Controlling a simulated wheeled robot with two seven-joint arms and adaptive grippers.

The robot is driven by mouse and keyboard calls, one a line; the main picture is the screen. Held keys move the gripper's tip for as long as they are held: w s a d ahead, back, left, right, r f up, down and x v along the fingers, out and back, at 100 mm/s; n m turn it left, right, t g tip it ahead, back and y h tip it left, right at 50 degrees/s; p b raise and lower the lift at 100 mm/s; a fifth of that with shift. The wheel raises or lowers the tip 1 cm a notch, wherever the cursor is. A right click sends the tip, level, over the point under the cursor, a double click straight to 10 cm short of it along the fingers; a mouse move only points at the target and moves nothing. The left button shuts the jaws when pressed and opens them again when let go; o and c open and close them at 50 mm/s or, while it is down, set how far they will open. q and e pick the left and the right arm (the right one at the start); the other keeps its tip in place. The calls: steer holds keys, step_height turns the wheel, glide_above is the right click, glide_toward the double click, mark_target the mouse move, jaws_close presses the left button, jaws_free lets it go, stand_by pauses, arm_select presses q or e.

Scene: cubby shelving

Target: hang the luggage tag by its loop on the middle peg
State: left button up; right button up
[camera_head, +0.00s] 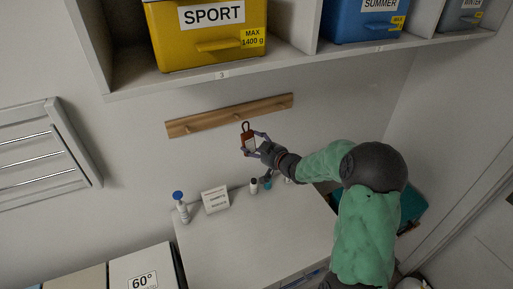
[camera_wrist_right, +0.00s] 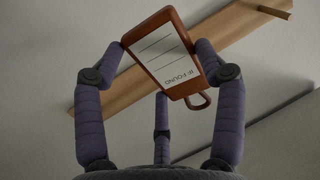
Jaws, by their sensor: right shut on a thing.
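The luggage tag (camera_head: 248,143) is reddish brown with a white label and a dark loop at its top end. My right gripper (camera_head: 255,141) is shut on the tag by its side edges. In the right wrist view the tag (camera_wrist_right: 164,54) sits between the purple fingers, its loop (camera_wrist_right: 200,102) at the lower right end. The wooden peg rail (camera_head: 215,119) is on the wall; in the head view the loop appears just below it, close to the middle peg (camera_head: 236,116). The gap in depth between loop and peg is hard to tell. My left gripper is out of view.
Below is a white worktop (camera_head: 240,235) with a blue-capped bottle (camera_head: 180,207), a small sign (camera_head: 215,200) and small bottles. A drying rack (camera_head: 42,155) is at the left.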

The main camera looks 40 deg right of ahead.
steer(key=w+d+f, duration=0.1)
steer(key=w+d, duration=0.1)
steer(key=w, duration=0.5)
steer(key=shift+d+f+b, duration=0.15)
steer(key=shift+f+b, duration=0.1)
steer(key=shift+b, duration=0.1)
stand_by(0.6)
stand_by(0.6)
steer(key=o, duration=1)
steer(key=v, duration=1.2)
